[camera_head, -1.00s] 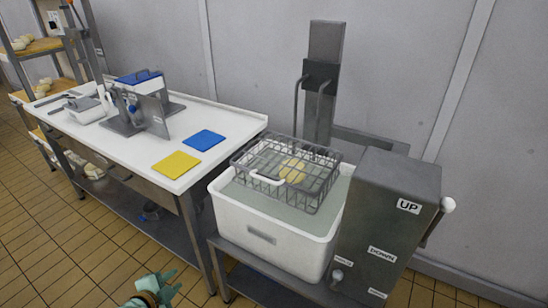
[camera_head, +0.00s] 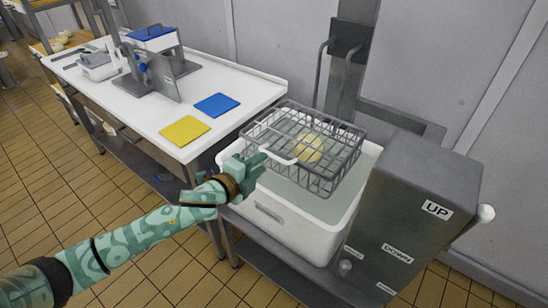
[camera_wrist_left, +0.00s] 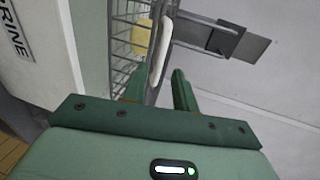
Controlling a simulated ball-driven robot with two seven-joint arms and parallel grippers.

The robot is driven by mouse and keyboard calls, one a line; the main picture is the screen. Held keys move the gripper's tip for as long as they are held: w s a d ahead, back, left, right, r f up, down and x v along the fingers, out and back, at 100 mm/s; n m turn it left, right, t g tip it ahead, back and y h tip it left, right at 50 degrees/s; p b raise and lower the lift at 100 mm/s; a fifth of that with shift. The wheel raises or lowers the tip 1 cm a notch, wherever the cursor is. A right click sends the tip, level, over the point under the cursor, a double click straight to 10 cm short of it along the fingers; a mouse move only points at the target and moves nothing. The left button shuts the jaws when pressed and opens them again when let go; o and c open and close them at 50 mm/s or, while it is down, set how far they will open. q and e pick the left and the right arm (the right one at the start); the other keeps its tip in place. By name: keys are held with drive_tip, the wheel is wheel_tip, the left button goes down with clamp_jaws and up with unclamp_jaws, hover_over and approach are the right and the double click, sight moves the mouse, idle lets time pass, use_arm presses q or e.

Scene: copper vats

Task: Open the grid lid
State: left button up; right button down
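A grey wire basket with a grid lid (camera_head: 322,130) on top sits over a white tub (camera_head: 320,233). A white handle (camera_head: 283,156) is on the lid's near left side; it also shows in the left wrist view (camera_wrist_left: 160,48). The lid appears closed. A yellow round piece (camera_head: 308,149) shows through the grid. My left gripper (camera_head: 264,164) is open at the basket's near left edge, close to the handle. In the left wrist view its fingers (camera_wrist_left: 158,82) stand apart, with the handle just beyond their tips. Contact cannot be told. My right gripper is out of view.
A steel box (camera_head: 415,215) marked UP and DOWN stands right of the tub. A grey lift column (camera_head: 348,60) rises behind the basket. A white table (camera_head: 120,105) at left holds a yellow board (camera_head: 185,130), a blue board (camera_head: 217,104) and a cutting device (camera_head: 158,75).

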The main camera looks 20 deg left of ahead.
sight(272, 157)
use_arm(q)
drive_tip(key=b+x, duration=0.1)
drive_tip(key=x, duration=0.5)
drive_tip(key=shift+w+d, duration=0.1)
drive_tip(key=shift+w, duration=0.15)
clamp_jaws()
